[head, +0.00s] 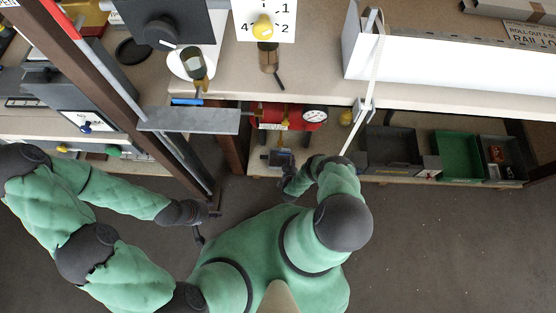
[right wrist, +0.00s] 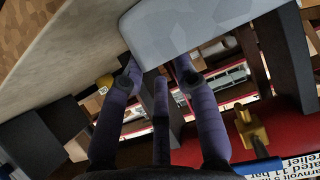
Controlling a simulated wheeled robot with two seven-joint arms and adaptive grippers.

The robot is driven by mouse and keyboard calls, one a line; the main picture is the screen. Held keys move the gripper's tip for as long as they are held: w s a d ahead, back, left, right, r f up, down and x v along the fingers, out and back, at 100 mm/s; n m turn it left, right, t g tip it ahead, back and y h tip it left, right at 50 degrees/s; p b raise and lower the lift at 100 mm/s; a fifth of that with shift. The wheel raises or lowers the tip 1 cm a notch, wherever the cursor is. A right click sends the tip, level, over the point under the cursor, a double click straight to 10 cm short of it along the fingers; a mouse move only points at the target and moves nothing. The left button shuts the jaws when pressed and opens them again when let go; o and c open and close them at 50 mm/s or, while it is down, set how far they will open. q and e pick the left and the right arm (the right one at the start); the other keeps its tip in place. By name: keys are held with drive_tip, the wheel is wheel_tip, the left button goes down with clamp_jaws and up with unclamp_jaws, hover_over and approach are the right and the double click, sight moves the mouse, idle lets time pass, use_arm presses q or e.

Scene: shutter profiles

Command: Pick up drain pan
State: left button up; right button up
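My right gripper (head: 286,172) is low in front of the bench, below the red tank in the head view. A small dark grey-blue box-like thing (head: 279,158), perhaps the drain pan, shows beside it, partly hidden by the hand. In the right wrist view, the gripper's purple fingers (right wrist: 158,72) are spread apart. A pale grey, round-cornered thing (right wrist: 195,25) lies at and beyond their tips; I cannot tell whether they touch it, or whether it is the pan. My left gripper (head: 207,222) is empty over the floor, its fingers apart.
The red tank (head: 290,116) with a gauge sits under the bench top. Grey (head: 390,150) and green (head: 458,155) bins stand on the low shelf to the right. A grey metal plate (head: 190,120) and a brown post stand on the left. The floor at right is clear.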

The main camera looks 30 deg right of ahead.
drive_tip(key=shift+b+x, duration=0.6)
drive_tip(key=shift+x, duration=1)
clamp_jaws()
